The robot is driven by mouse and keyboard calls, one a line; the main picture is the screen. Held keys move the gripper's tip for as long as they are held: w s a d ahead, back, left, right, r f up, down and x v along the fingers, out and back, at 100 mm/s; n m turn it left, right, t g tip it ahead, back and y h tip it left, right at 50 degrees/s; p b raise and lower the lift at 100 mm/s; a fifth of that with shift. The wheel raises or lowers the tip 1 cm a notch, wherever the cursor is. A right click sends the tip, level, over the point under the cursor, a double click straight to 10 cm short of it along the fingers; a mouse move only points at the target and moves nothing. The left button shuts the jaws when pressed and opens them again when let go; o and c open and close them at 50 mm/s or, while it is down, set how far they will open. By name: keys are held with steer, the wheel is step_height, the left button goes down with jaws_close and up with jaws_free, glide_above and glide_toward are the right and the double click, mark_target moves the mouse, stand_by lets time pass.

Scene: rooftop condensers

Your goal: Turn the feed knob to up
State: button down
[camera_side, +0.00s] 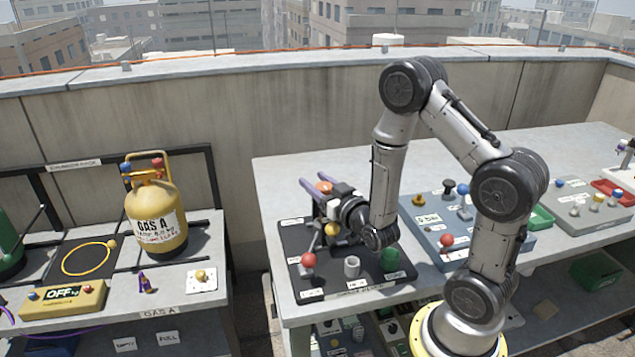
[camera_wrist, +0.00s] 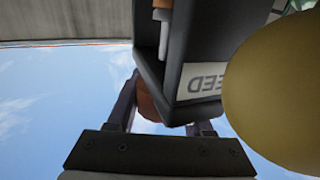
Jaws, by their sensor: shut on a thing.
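In the side view my gripper (camera_side: 316,184) is stretched out level over the dark panel (camera_side: 284,243) at the left end of the long bench. Its two purple-grey fingers lie on either side of an orange knob (camera_side: 324,188). In the wrist view my gripper (camera_wrist: 152,108) is shut on this orange-brown knob (camera_wrist: 147,101), which sits beside a dark box (camera_wrist: 225,45) with a white label reading FEED (camera_wrist: 203,80), upside down. The box and a finger hide part of the knob. I cannot tell which way the knob is set.
A yellow ball (camera_side: 331,229) is close to my gripper and fills the right of the wrist view (camera_wrist: 275,95). A red ball knob (camera_side: 308,260), a grey cup-like part (camera_side: 352,267) and a green knob (camera_side: 390,259) stand in front. A grey-blue panel (camera_side: 425,237) is to the right.

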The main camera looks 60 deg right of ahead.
mark_target(324, 191)
steer(key=n+y, duration=0.2)
steer(key=y, duration=0.1)
steer(key=n+t+y, duration=0.1)
steer(key=n+y, duration=0.1)
steer(key=y, duration=0.1)
steer(key=a+n+y, duration=0.1)
steer(key=n+y, duration=0.1)
steer(key=shift+a+t+y, duration=0.1)
steer(key=shift+t+y, duration=0.3)
steer(key=s+a+n+g+y, duration=0.1)
steer(key=n+g+y, duration=0.4)
steer(key=g, duration=0.1)
steer(key=s+a+n+g+y, duration=0.1)
steer(key=n+g+y, duration=0.5)
steer(key=a+n+g+y, duration=0.1)
steer(key=n+g+y, duration=0.5)
steer(key=shift+s+a, duration=0.1)
steer(key=shift+s, duration=0.3)
steer(key=shift+n+g, duration=0.4)
steer(key=shift+g, duration=0.1)
steer(key=shift+c, duration=1.8)
jaws_free()
steer(key=shift+o, duration=0.3)
steer(key=shift+t, duration=0.3)
